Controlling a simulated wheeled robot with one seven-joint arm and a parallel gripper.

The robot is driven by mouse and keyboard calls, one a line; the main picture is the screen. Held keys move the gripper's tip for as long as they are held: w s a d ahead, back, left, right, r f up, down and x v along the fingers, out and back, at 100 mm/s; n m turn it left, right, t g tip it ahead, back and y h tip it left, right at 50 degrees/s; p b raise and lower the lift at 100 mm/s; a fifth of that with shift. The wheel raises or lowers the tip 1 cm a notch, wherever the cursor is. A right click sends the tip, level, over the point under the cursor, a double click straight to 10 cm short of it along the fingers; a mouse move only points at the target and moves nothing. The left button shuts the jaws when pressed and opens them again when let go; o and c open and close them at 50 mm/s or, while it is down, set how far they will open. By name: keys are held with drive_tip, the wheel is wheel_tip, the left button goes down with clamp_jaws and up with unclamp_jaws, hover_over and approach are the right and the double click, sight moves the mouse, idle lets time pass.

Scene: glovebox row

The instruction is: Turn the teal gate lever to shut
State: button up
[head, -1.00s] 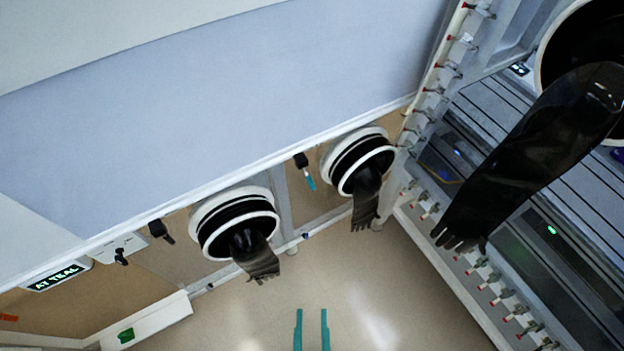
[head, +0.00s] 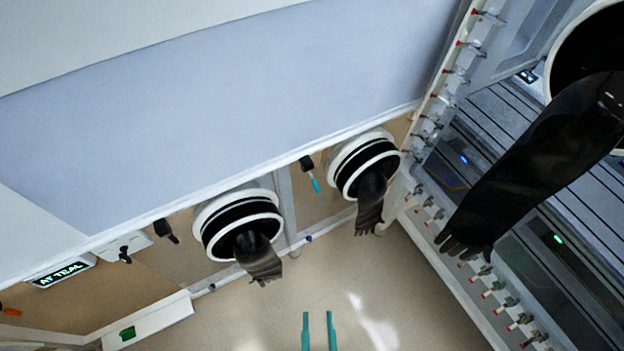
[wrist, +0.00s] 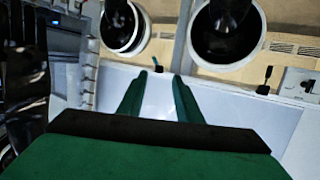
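The teal gate lever (head: 315,183) is a short teal handle on a black mount. It sits on the front face between two round glove ports, and in the head view its handle points down and slightly right. It also shows small in the wrist view (wrist: 155,62), just beyond and between my fingertips. My gripper (head: 318,318) has two teal fingers set apart with nothing between them. It is well below the lever in the head view and apart from it. In the wrist view the open fingers (wrist: 158,85) point toward the lever.
Black gloves hang from the left port (head: 238,222) and right port (head: 362,165). A black lever (head: 165,231) and a lit "AT TEAL" sign (head: 62,272) are at left. A rack with a long black glove (head: 540,160) stands at right. The floor is clear.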

drive_tip(key=w+d+f+n+y, duration=0.3)
drive_tip(key=w+d+f, duration=0.2)
drive_tip(key=w, duration=0.1)
drive_tip(key=n+y, duration=0.1)
drive_tip(key=y, duration=0.6)
approach(313, 184)
drive_tip(key=shift+w+a+f+g, duration=0.1)
drive_tip(key=shift+w+g, duration=0.05)
drive_tip(key=shift+w, duration=0.2)
drive_tip(key=shift+w+a+f+g, duration=0.1)
drive_tip(key=shift+w+f+g, duration=0.05)
drive_tip(key=shift+w, duration=0.25)
drive_tip(key=shift+x, duration=0.95)
drive_tip(key=x, duration=0.9)
drive_tip(key=shift+w+a, duration=0.1)
drive_tip(key=shift+w, duration=0.2)
drive_tip(key=shift+c, duration=0.4)
drive_tip(key=shift+f, duration=0.1)
clamp_jaws()
